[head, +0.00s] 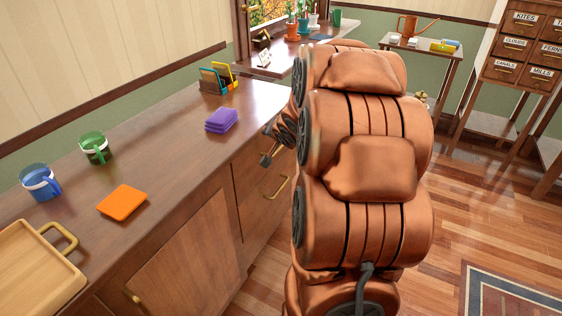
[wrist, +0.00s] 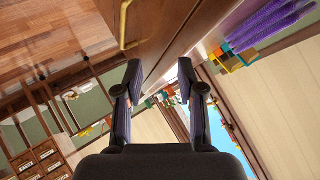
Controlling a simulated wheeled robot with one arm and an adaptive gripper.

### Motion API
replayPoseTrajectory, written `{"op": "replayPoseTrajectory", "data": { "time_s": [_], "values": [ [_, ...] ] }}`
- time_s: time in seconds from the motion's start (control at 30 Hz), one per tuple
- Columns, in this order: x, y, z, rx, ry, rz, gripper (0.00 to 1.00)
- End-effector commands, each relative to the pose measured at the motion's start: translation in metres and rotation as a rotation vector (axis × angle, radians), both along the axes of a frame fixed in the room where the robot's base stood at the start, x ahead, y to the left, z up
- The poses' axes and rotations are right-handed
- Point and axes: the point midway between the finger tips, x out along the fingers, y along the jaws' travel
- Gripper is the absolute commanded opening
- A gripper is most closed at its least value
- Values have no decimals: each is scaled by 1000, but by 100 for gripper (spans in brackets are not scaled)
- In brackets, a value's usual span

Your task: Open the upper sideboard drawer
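The wooden sideboard (head: 150,150) runs along the wall at left in the head view. A brass bar handle (head: 278,187) shows on its drawer front, beside my arm. The upper drawer's front is partly hidden by my arm, and I cannot tell which drawer this handle belongs to. My gripper (head: 268,158) is just in front of the sideboard's upper right part, mostly hidden behind the arm. In the tilted wrist view its two fingers (wrist: 159,83) are spread, with nothing between them. A brass handle (wrist: 125,22) shows at the top, beyond the left finger and apart from it.
On the sideboard top are a purple stack (head: 221,119), an orange square (head: 122,202), a green mug (head: 95,147), a blue mug (head: 40,181) and a wooden tray (head: 35,270). A cabinet of labelled drawers (head: 518,45) stands far right. The floor right of me is open.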

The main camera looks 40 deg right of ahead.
Motion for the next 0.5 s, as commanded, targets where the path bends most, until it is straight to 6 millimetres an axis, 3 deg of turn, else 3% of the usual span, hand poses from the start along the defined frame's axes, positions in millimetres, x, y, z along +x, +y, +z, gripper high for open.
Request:
{"op": "replayPoseTrajectory", "data": {
  "time_s": [0.03,0.2,0.33,0.5],
  "values": [
    [3,-19,-30,43,-63,-21,39],
    [11,-58,-68,219,-305,-39,39],
    [6,-77,-93,372,-456,-32,39],
    [-6,-86,-112,532,-581,-13,39]
  ]
}}
